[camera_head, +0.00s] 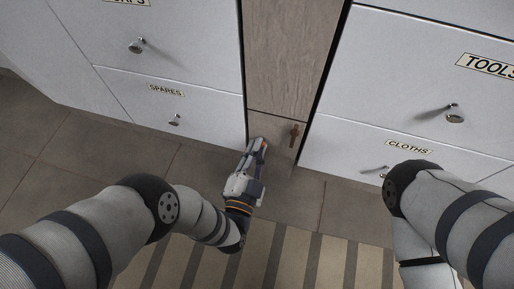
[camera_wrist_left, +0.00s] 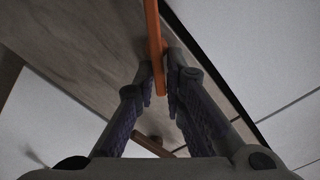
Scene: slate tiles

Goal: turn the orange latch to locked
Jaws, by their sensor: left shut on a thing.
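The orange latch (camera_wrist_left: 153,38) is a thin bar that runs from the top of the left wrist view down between my fingertips. In the head view only a small orange bit of the latch (camera_head: 264,145) shows at the tip of my left gripper (camera_head: 257,146). In the left wrist view my left gripper (camera_wrist_left: 160,84) is shut on the latch, one finger on each side. The latch's pivot and any lock marks are hidden or out of view. My right gripper is not in view; only its arm shows at the right.
A brown handle (camera_head: 294,135) sits on the narrow wood panel (camera_head: 290,45), right of my left gripper. White drawers labelled SPARES (camera_head: 120,88) and CLOTHS (camera_head: 350,150) flank it, with metal pulls sticking out. A striped mat (camera_head: 310,255) lies on the tiled floor.

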